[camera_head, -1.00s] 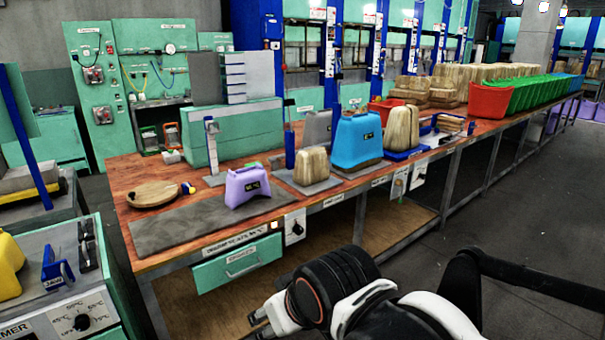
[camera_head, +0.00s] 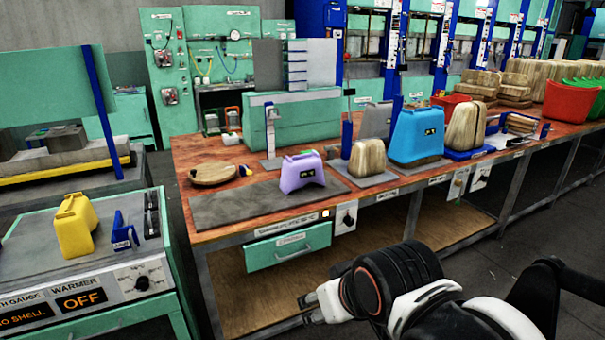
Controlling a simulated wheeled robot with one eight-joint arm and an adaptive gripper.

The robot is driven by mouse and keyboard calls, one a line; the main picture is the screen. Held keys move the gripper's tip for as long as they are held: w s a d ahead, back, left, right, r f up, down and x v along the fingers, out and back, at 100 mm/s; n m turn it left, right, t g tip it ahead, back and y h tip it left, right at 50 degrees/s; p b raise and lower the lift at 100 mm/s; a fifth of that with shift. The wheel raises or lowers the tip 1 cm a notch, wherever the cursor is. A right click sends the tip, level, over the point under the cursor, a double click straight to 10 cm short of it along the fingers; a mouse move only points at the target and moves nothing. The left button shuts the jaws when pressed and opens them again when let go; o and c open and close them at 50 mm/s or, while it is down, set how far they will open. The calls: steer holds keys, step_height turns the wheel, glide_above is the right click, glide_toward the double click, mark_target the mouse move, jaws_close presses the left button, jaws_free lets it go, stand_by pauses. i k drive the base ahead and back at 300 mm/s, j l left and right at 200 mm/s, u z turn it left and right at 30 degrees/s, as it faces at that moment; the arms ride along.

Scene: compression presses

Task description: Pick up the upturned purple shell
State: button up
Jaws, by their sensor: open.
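The purple shell (camera_head: 301,172) stands on a dark grey mat (camera_head: 240,207) near the front edge of the wooden workbench. It has a small dark label on its front and an arched lower edge. A bit of green shows at its top. My gripper (camera_head: 309,310) is low in the picture, in front of the bench and below the height of its top. The black and white arm hides part of the lower shelf.
A beige block (camera_head: 368,159) and a blue shell (camera_head: 417,133) stand right of the purple shell. A yellow shell (camera_head: 76,226) sits on the warmer station at left. A green drawer (camera_head: 288,246) hangs under the bench.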

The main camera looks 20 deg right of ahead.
mark_target(297, 171)
steer(key=i+z, duration=0.2)
steer(key=i, duration=0.5)
steer(key=i+z, duration=0.2)
steer(key=i, duration=0.5)
steer(key=i+j+z, duration=0.2)
steer(key=i, duration=0.55)
